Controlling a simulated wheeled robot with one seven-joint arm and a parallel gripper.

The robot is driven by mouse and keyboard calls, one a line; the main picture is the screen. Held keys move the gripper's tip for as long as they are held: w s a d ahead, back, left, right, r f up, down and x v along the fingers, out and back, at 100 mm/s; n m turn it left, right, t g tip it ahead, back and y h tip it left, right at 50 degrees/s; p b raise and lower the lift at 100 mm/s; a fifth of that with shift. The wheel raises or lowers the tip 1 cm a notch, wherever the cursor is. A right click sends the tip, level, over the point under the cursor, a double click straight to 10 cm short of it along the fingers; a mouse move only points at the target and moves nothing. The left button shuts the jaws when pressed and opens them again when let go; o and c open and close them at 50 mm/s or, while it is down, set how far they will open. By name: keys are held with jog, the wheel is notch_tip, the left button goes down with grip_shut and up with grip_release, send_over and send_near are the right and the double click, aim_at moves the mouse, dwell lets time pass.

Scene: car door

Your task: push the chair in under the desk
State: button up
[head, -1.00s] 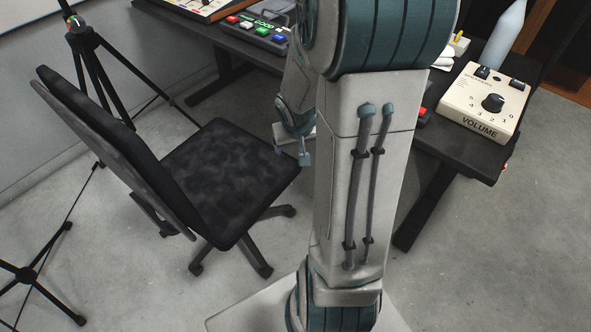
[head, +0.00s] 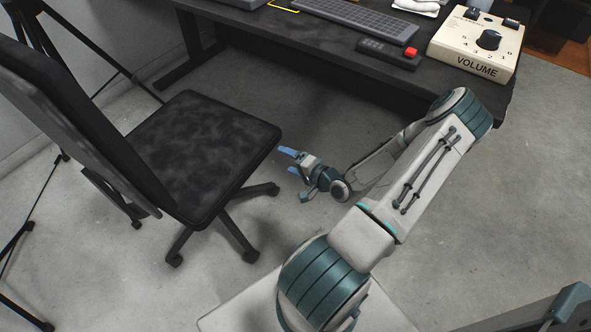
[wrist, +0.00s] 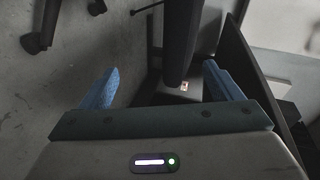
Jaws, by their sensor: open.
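The black office chair (head: 195,152) stands on the floor at the left in the head view, with its backrest (head: 85,115) on the left side, away from my gripper. The dark desk (head: 330,52) is at the back and right; the seat is in front of its left part, not under it. My gripper (head: 285,162) is open and empty, with bluish fingers pointing left, just right of the seat's right edge. I cannot tell whether it touches. In the wrist view my open fingers (wrist: 163,88) stand either side of a dark upright part, probably of the chair.
A tripod stands behind and left of the chair. On the desk are a keyboard (head: 345,18), a small dark box with a red button (head: 388,52) and a cream volume box (head: 476,45). The floor under the desk (head: 300,95) looks clear.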

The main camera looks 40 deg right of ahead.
jog(key=m+t, duration=0.1)
jog(key=d+m+t+h+b, duration=0.1)
jog(key=m+t, duration=0.1)
jog(key=shift+s+d+f, duration=0.15)
jog(key=shift+s, duration=0.25)
jog(key=w+b, duration=0.1)
jog(key=w, duration=0.3)
jog(key=w+a+b, duration=0.1)
jog(key=w, duration=0.4)
jog(key=w+a+b, duration=0.1)
jog(key=w, duration=0.3)
jog(key=shift+w, duration=0.35)
jog(key=shift+c, duration=0.4)
grip_shut()
